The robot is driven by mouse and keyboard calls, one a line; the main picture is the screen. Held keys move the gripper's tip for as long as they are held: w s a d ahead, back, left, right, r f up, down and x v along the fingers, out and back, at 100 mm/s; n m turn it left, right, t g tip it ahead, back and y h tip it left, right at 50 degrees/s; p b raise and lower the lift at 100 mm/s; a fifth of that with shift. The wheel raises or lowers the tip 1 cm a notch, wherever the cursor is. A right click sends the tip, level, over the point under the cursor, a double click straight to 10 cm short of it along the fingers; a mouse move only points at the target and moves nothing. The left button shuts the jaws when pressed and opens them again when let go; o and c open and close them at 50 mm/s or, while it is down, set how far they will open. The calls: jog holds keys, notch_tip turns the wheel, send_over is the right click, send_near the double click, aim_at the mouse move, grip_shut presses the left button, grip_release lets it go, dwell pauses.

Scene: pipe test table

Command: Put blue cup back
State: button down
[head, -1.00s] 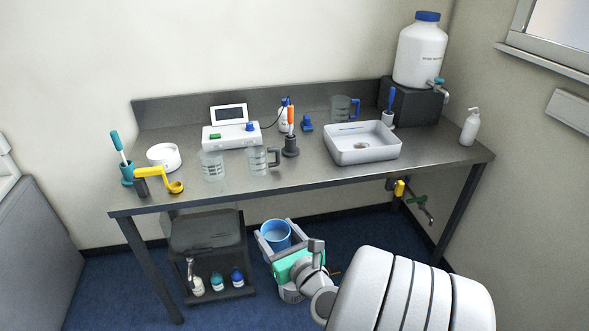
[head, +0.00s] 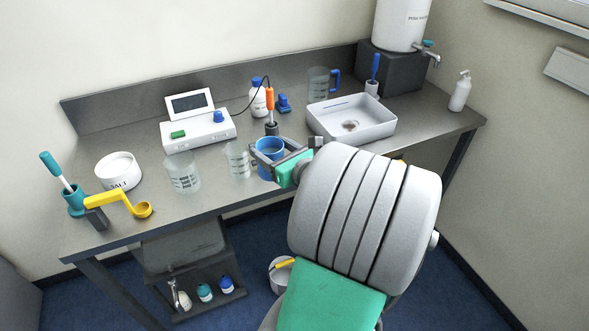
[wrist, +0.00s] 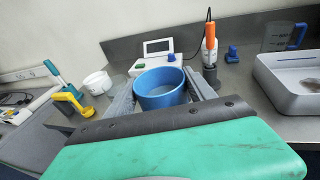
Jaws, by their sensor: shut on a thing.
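The blue cup (head: 267,161) is held between the two fingers of my gripper (head: 279,153), near the front edge of the metal bench.
A white basin (head: 350,122) is to the right of the cup. An orange probe in a dark holder (head: 270,112) and a white meter (head: 198,130) stand behind. A second clear beaker (head: 183,172), a salt tub (head: 119,171) and a yellow scoop (head: 120,202) are left. The front-left bench has some bare room.

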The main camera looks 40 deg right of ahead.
jog(key=s+d+r+h+b, duration=0.1)
jog(key=s+d, duration=0.2)
jog(key=d, duration=0.6)
jog(key=s+d+r+b, duration=0.1)
jog(key=s+d, duration=0.3)
jog(key=d, duration=0.6)
jog(key=shift+m, duration=0.4)
jog(key=w+a+f, duration=0.1)
jog(key=w+f, duration=0.3)
jog(key=w+a+f+p, duration=0.1)
jog(key=w+a+f, duration=0.1)
jog(key=w+f, duration=0.2)
jog(key=w+a+f, duration=0.1)
jog(key=w+f, duration=0.3)
jog(key=w, duration=0.1)
jog(key=shift+a, duration=0.4)
jog(key=shift+f, duration=0.35)
jog(key=shift+f, duration=0.1)
jog(key=shift+c, duration=1.6)
grip_release()
jog(key=shift+f, duration=0.1)
